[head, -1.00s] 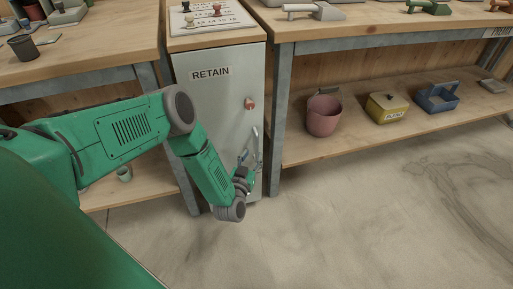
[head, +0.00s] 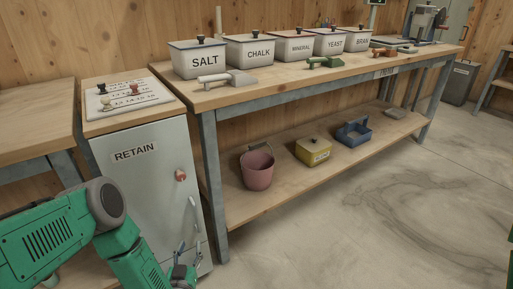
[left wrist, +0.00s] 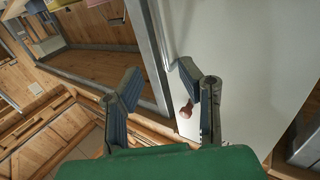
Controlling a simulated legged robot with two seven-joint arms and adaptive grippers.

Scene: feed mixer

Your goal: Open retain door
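The retain door (head: 145,185) is the pale grey front of a narrow cabinet labelled RETAIN, and it looks shut in the head view. A red knob (head: 180,175) sits near its right edge, with a metal handle (head: 194,216) below it. My left gripper (head: 188,262) is low in front of the door near the handle, partly cut off by the frame. In the left wrist view my left gripper (left wrist: 155,85) has its two fingers apart. The red knob (left wrist: 185,110) shows beside the right finger. I cannot tell whether the fingers touch the handle. My right gripper is not in view.
A long workbench (head: 330,80) with labelled bins stands right of the cabinet. Its lower shelf (head: 275,200) holds a pink bucket (head: 257,168), a yellow box (head: 313,150) and a blue tray (head: 354,132). The concrete floor (head: 400,215) in front is clear.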

